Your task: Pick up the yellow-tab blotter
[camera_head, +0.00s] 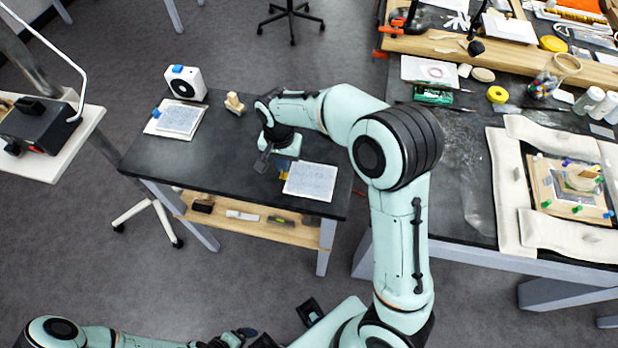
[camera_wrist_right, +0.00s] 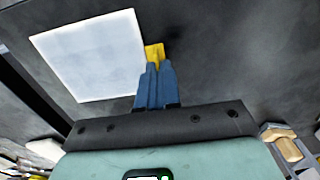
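The yellow-tab blotter is a pale square sheet (camera_head: 311,181) near the right front of the small dark table. It also shows in the right wrist view (camera_wrist_right: 90,55), with its yellow tab (camera_wrist_right: 154,52) at its right edge. My right gripper (camera_head: 284,165) is over that tab. In the right wrist view its blue fingers (camera_wrist_right: 157,70) are close together, with the yellow tab between their tips. The blotter looks flat, at or very near the tabletop. My left arm is at the bottom left; its gripper (camera_head: 232,339) is partly cut off.
Another pale blotter (camera_head: 180,118) with a blue tab lies at the table's left, near a white device (camera_head: 185,83) and a small wooden piece (camera_head: 234,103). A lower shelf (camera_head: 262,228) holds small items. A cluttered workbench (camera_head: 465,190) stands to the right. The dark tabletop's middle is clear.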

